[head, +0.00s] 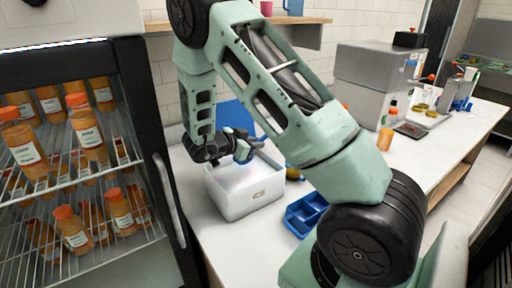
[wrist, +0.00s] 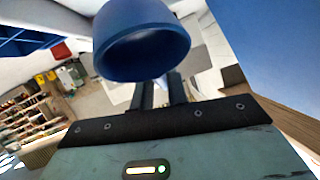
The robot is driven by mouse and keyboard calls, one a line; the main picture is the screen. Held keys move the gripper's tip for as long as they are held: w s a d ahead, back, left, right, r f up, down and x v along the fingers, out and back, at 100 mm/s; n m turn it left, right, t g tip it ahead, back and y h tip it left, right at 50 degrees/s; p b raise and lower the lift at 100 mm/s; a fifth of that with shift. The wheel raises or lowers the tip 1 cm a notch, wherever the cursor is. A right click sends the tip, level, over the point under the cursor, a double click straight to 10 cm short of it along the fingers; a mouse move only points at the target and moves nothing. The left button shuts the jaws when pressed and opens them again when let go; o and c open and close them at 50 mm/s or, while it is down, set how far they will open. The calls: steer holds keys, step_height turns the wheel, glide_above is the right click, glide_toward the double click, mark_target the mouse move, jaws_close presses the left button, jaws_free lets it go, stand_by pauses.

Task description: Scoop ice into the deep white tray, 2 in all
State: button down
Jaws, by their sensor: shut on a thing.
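My gripper (head: 243,149) is over the open top of a deep white box (head: 258,203) on the counter. It is shut on a blue scoop (head: 256,141). In the wrist view, the scoop's round blue bowl (wrist: 143,52) is close in front of the gripper's dark fingers (wrist: 160,94), and its handle is mostly hidden. I cannot see whether the scoop holds ice. The inside of the white box looks pale and bluish; its contents are not clear. I cannot tell whether this box is the deep white tray.
A blue panel (head: 236,116) stands behind the box. A blue divided tray (head: 302,216) lies to its right on the white counter. An open-front fridge with juice bottles (head: 88,128) is at left. A grey machine (head: 372,75) and orange bottle (head: 385,138) are farther right.

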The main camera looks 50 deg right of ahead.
steer(key=shift+w+a+f+h+b, duration=0.1)
steer(key=shift+a+f+h+b, duration=0.1)
steer(key=shift+f+h+b, duration=0.55)
steer(key=shift+a+f+h+b, duration=0.2)
steer(key=shift+f+b, duration=0.25)
steer(key=shift+b, duration=0.7)
step_height(320, 180, down, 6)
steer(key=b, duration=0.5)
steer(key=r+y+p, duration=0.2)
steer(key=r+p, duration=0.1)
steer(key=p, duration=0.2)
steer(key=d+r+y+p, duration=0.1)
steer(key=r+p, duration=0.2)
steer(key=p, duration=0.2)
steer(key=d+r+y+p, duration=0.1)
steer(key=r+y+p, duration=0.1)
steer(key=p, duration=0.3)
steer(key=shift+s+r+t+y, duration=0.25)
steer(key=shift+r+t+y, duration=0.1)
steer(key=shift+r, duration=0.15)
